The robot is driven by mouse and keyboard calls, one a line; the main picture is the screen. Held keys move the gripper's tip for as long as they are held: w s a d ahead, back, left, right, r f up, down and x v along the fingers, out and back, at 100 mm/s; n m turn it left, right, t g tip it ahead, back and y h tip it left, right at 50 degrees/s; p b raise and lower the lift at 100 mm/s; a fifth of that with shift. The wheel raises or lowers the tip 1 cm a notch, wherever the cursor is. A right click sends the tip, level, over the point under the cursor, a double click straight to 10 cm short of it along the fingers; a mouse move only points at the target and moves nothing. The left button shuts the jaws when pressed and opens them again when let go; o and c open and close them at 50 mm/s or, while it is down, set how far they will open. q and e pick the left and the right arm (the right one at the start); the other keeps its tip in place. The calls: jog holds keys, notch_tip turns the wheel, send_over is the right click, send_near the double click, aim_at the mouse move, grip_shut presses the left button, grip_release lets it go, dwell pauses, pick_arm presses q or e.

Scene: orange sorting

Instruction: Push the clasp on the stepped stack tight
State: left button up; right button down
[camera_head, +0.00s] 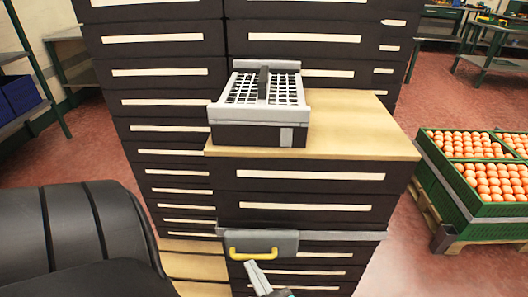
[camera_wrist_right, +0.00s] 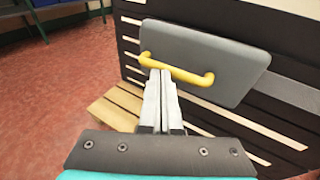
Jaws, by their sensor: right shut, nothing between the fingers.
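The stepped stack (camera_head: 308,208) is built of dark slabs with pale strips and has a light wooden top. Its clasp (camera_head: 282,239) is a grey plate on the front face, with a yellow handle (camera_head: 252,254), at the left end of a thin grey band. The clasp also fills the upper right of the right wrist view (camera_wrist_right: 205,52). My right gripper (camera_head: 252,267) is shut and empty, just below the clasp. In the right wrist view its fingertips (camera_wrist_right: 160,74) overlap the yellow handle near its left end. I cannot tell whether they touch. My left gripper is not in view.
A grey basket (camera_head: 259,105) with a dark handle stands on the wooden top. Taller dark stacks (camera_head: 160,80) rise behind. Green crates of oranges (camera_head: 468,208) stand on a pallet to the right. A wooden pallet (camera_wrist_right: 117,106) lies low beside the stack. Red floor is open between.

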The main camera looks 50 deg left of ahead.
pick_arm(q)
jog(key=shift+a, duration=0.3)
pick_arm(e)
jog(key=shift+a, duration=0.65)
jog(key=shift+a+r, duration=0.1)
jog(key=shift+r, duration=0.05)
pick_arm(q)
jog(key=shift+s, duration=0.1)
